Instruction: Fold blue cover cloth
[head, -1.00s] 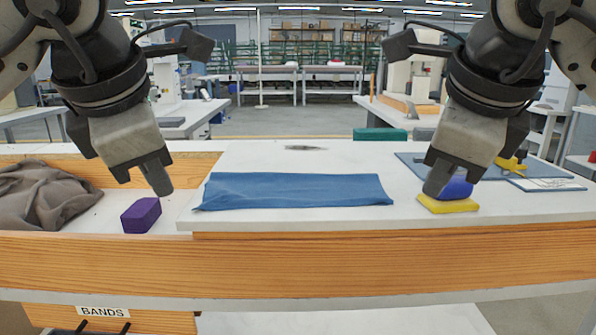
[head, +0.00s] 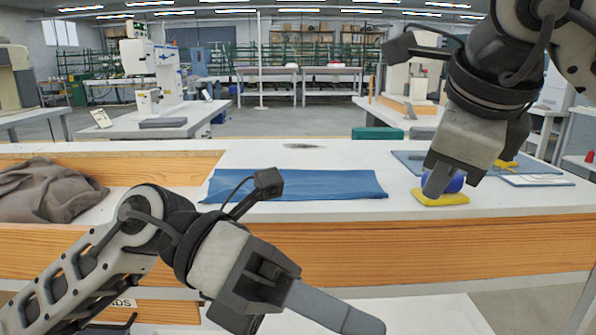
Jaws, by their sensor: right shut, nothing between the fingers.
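The blue cover cloth (head: 330,185) lies on the white worktop as a wide, low strip with fairly straight edges. Part of its near left side is hidden behind my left arm. My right gripper (head: 436,184) is shut and empty, pointing down to the right of the cloth, in front of a yellow block and a blue rounded object. My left gripper (head: 335,310) is low in front of the table's wooden front edge, clear of the cloth and pointing right. Its fingers overlap in this view, so its opening does not show.
The yellow block (head: 452,199) and blue rounded object (head: 456,183) sit right of the cloth. A grey-brown crumpled cloth (head: 45,190) lies in the recess at left. A blue-grey mat (head: 405,160) and yellow tool (head: 506,165) are at back right. Worktop behind the cloth is mostly clear.

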